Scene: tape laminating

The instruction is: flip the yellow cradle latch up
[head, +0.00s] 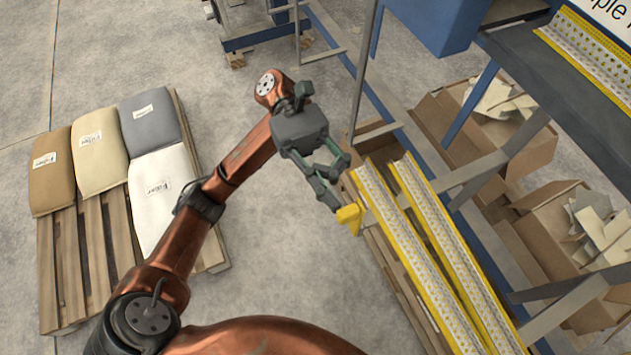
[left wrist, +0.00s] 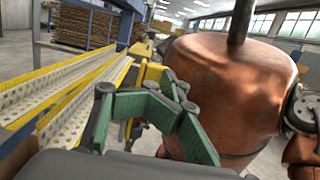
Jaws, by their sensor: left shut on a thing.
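In the left wrist view the fingers (left wrist: 140,105) close in front of a yellow part (left wrist: 150,75), which looks like the latch. The fingers partly hide where they touch it, so the latch's exact tilt is hard to tell. My right gripper is in neither view.
Cardboard boxes (head: 545,150) with scraps stand right of the troughs, among blue and grey frame bars. A dark shelf (head: 560,75) with another trough is at the upper right. A pallet (head: 62,270) with several sacks is at the left. Floor between is clear.

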